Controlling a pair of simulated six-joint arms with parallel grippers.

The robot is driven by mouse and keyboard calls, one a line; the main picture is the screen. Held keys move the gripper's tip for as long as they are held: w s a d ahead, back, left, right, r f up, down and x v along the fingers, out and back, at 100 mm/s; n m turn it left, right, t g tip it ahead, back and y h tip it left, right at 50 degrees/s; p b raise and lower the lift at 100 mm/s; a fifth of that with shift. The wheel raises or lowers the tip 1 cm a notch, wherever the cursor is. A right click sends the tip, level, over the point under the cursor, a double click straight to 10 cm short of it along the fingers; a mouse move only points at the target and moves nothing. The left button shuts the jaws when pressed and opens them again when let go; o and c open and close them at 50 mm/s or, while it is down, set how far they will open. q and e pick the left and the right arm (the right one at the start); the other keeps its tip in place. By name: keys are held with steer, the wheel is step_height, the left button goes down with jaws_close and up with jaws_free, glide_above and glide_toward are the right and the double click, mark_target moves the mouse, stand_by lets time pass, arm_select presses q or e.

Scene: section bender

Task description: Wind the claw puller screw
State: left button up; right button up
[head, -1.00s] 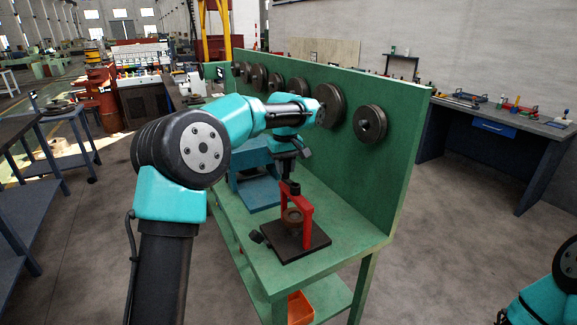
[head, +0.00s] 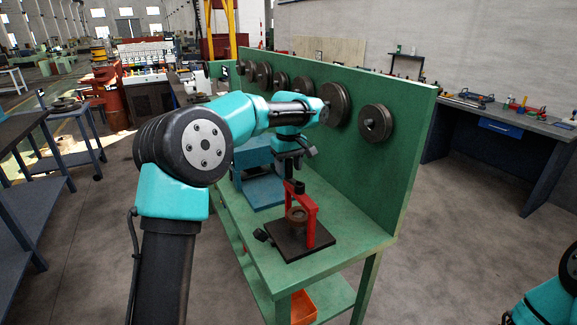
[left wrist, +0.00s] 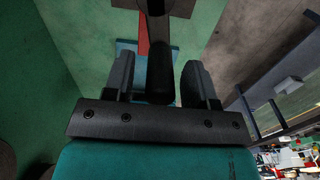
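The red claw puller (head: 311,230) stands upright on a black base plate (head: 288,249) on the green bench, around a brown round part (head: 297,214). Its dark screw (head: 294,187) rises from the top of the red frame. My left gripper (head: 289,167) is above the puller, pointing down at the screw's upper end. In the left wrist view, a dark cylindrical screw end (left wrist: 160,85) lies between the two fingers of my left gripper, with a gap on each side. The fingers look open around it. My right gripper is out of view; only part of that arm shows bottom right.
The green bench (head: 345,232) has an upright back panel (head: 405,165) with several dark wheels (head: 375,123) mounted on it. A blue block-like stand (head: 262,193) sits behind the puller. An orange bin (head: 303,307) is on the lower shelf. The bench top right of the puller is clear.

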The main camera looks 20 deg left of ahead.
arm_select(q)
step_height(320, 180, up, 17)
steer(key=shift+r, duration=0.2)
stand_by(0.8)
stand_by(0.9)
